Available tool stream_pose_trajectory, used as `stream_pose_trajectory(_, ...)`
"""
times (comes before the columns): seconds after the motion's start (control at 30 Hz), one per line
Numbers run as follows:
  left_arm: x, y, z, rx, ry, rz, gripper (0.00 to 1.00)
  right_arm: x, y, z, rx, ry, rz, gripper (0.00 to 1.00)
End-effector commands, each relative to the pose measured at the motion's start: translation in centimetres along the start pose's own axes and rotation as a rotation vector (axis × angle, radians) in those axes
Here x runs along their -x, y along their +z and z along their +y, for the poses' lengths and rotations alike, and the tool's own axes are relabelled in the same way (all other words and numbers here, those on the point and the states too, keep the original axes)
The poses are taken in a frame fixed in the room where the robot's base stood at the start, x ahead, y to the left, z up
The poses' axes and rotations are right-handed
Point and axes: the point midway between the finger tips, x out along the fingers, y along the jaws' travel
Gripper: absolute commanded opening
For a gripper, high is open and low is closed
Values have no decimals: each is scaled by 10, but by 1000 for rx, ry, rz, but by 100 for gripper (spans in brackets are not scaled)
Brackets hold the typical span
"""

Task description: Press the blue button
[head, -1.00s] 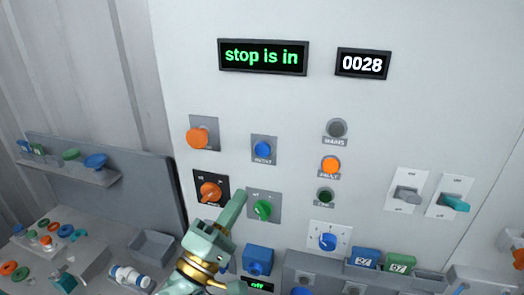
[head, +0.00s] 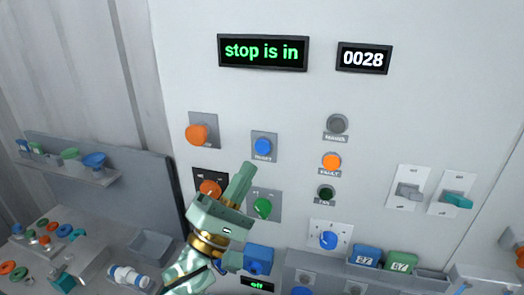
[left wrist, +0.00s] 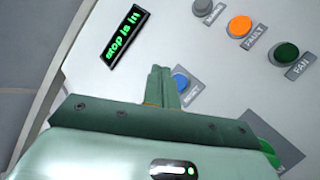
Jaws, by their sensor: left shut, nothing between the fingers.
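The blue button (head: 263,146) sits on a small grey plate on the white panel, with a label below it. It also shows in the left wrist view (left wrist: 180,82), just right of the fingertips. My left gripper (head: 246,168) is shut and empty, its fingers pointing up toward the panel. In the head view its tips are just below and left of the button. In the left wrist view the fingers (left wrist: 160,72) partly cover the button's plate. I cannot tell the exact gap, but no contact shows. My right gripper is not in view.
An orange lamp (head: 331,162) is to the right. The display (head: 263,52) reads "stop is in". A shelf (head: 70,172) stands at left.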

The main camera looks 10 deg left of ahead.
Motion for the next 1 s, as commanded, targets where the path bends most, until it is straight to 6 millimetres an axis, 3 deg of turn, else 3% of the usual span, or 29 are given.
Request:
stream_pose_trajectory(0.17,-16,-13,-14,0,1,0,0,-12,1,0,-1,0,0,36)
stream_pose_trajectory(0.4,-33,-24,-24,0,-1,0,0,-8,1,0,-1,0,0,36)
stream_pose_trajectory(1.0,-36,-26,-26,0,-1,1,0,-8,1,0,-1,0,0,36)
